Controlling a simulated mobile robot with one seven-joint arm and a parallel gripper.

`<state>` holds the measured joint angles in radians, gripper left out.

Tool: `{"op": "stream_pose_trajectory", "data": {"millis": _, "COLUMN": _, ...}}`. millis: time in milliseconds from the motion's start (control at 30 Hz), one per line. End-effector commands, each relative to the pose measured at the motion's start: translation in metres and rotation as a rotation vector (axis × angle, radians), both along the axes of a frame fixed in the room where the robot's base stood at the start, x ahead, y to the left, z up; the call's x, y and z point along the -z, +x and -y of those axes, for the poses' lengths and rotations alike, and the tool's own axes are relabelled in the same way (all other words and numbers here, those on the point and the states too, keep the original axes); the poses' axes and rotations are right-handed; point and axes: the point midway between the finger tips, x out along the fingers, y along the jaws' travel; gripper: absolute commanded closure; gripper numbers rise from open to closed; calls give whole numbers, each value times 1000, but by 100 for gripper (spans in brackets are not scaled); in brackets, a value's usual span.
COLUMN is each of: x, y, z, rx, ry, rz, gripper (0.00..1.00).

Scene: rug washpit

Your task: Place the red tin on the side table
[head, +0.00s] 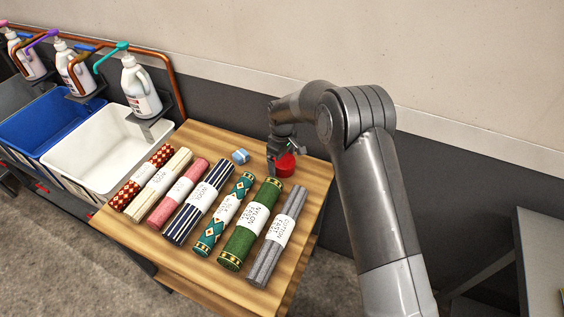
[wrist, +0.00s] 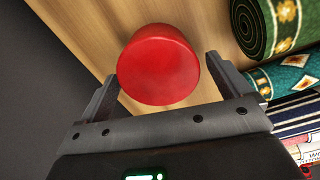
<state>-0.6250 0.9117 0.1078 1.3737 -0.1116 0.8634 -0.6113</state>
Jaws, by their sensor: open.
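The red tin (head: 286,165) is a short round tin standing on the wooden table (head: 175,262) near its back right edge. In the wrist view the red tin (wrist: 160,66) shows between the two open fingers of my gripper (wrist: 158,82), with a gap visible on the right side. I cannot tell whether a finger touches the tin. A grey surface (head: 543,240) at the right edge may be the side table; only part of it shows.
Several rolled rugs lie in a row in front of the tin; the green roll (head: 250,222) and grey roll (head: 277,236) are nearest. A small blue object (head: 240,156) sits left of my gripper. White (head: 100,150) and blue (head: 50,120) bins and pump bottles (head: 140,88) stand left. A wall is behind.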

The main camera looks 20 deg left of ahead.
Motion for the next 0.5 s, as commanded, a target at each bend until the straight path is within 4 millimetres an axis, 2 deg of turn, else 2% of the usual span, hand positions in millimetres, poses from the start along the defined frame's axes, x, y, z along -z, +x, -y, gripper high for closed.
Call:
{"op": "stream_pose_trajectory", "data": {"millis": 300, "x": -69, "y": 1, "z": 0, "rx": 0, "ry": 3, "rz": 5, "gripper": 5}}
{"op": "stream_pose_trajectory", "data": {"millis": 500, "x": -99, "y": 0, "z": 0, "rx": 0, "ry": 2, "rz": 2, "gripper": 5}}
